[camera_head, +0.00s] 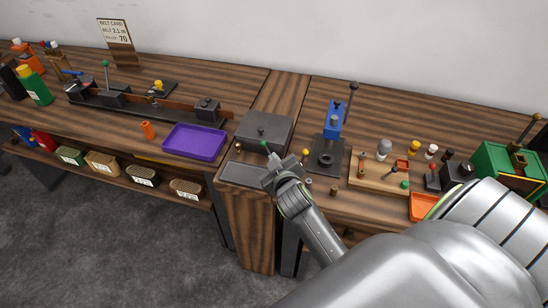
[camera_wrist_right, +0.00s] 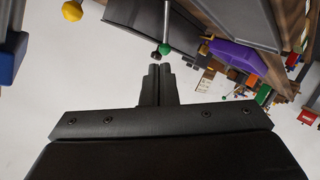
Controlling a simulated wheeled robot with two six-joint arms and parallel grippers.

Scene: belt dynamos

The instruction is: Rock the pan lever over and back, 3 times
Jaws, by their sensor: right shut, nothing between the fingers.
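A lever with a green knob (camera_head: 264,145) stands at the front of a dark grey box (camera_head: 258,128) on the narrow middle bench. A flat grey pan (camera_head: 240,174) lies in front of the box. My right gripper (camera_head: 270,162) is shut and empty, close beside the green knob. In the right wrist view the green knob (camera_wrist_right: 165,49) sits at the end of a thin metal rod, just beyond my shut fingertips (camera_wrist_right: 158,70). I cannot tell whether they touch. The lever's foot is hidden in the head view. My left gripper is not in view.
A purple tray (camera_head: 195,141) stands to the left. A blue press (camera_head: 331,130) and a wooden board (camera_head: 378,178) with small parts stand to the right. A yellow knob (camera_head: 305,153) is close to my gripper. An orange tray (camera_head: 422,206) lies near my arm.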

